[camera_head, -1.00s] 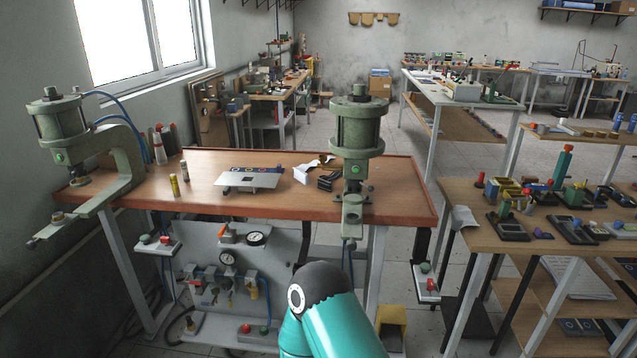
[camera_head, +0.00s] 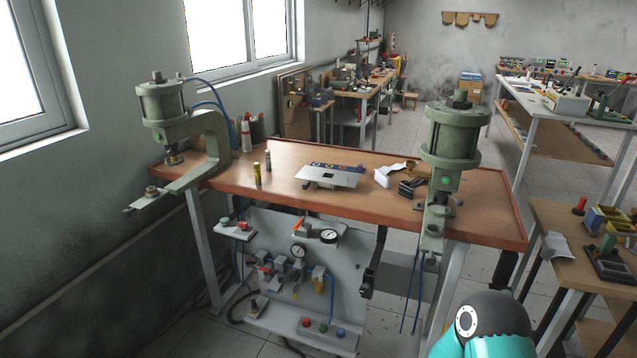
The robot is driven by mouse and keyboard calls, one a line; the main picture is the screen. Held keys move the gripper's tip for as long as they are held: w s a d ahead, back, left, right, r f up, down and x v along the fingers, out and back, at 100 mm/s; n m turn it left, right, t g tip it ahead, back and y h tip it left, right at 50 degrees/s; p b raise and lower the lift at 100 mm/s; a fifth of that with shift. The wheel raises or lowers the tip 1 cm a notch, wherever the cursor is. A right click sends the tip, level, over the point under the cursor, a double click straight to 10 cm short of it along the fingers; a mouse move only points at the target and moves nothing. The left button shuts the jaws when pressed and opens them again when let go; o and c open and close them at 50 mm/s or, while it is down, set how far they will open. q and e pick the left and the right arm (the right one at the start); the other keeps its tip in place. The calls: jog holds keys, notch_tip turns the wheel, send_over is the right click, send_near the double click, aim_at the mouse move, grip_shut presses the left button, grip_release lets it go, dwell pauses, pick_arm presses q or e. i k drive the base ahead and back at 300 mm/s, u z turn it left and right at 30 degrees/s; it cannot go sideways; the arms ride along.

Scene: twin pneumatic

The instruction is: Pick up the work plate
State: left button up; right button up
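The work plate (camera_head: 326,178) is a flat, light grey metal plate with a small dark square mark or hole. It lies on the wooden bench (camera_head: 285,200) between two green pneumatic presses, in front of a dark strip with coloured round spots (camera_head: 338,166). Neither gripper is in view. Only a teal and black link of one of my arms shows at the bottom right, well short of the bench.
The left press (camera_head: 168,110) and the right press (camera_head: 455,140) overhang the bench's front edge. A panel with gauges (camera_head: 328,236) hangs below. Another cluttered table (camera_head: 560,222) stands at right.

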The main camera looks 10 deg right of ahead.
aim_at(327, 182)
jog(key=z, duration=0.35)
jog(key=i, duration=1)
jog(key=u, duration=0.35)
